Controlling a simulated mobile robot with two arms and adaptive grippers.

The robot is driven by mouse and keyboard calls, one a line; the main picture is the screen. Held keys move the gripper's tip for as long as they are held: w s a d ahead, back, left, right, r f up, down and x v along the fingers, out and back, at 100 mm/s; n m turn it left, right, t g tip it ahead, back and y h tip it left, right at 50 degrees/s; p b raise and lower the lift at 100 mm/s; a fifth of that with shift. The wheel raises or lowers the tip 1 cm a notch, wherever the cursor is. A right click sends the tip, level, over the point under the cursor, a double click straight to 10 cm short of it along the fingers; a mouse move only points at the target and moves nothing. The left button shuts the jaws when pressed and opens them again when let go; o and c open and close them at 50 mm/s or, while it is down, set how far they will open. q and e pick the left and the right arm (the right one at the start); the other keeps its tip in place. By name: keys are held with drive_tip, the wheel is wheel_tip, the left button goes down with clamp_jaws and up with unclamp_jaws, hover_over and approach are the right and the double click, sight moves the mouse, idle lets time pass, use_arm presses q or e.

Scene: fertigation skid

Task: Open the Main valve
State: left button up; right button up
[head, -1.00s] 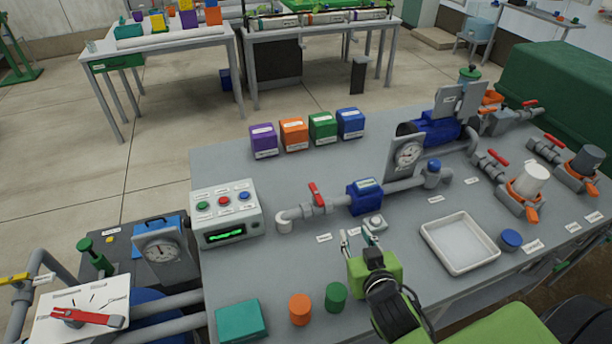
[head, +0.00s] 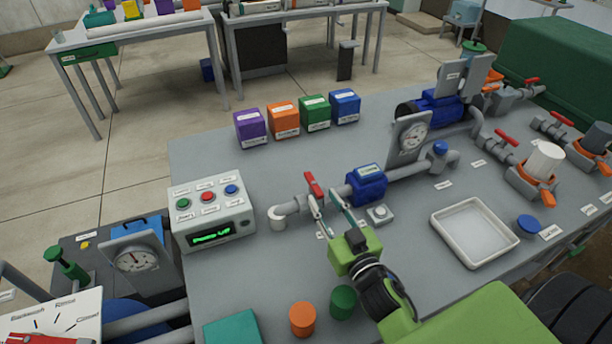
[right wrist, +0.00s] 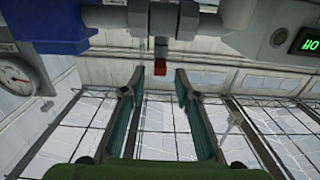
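A valve with a red lever handle (head: 313,186) sits on the grey pipe between the control box and a blue block; I cannot read a name on it. Its lever stands up and slants across the pipe. My right gripper (head: 324,199) is open, its two fingers spread at this valve. In the right wrist view the red handle end (right wrist: 160,68) shows just ahead of and between the fingertips (right wrist: 160,78), with gaps on both sides. No grip on it shows. My left gripper is not in view.
A control box (head: 211,211) with green, red and blue buttons and green display text stands left of the valve. A blue block (head: 367,184) is close on the right. A white tray (head: 474,234) and several coloured boxes and caps lie around. A dial gauge (head: 410,140) stands behind.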

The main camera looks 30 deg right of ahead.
drive_tip(key=w+p, duration=0.1)
drive_tip(key=w, duration=1.1)
drive_tip(key=shift+d+p, duration=0.3)
drive_tip(key=shift+d, duration=0.05)
clamp_jaws()
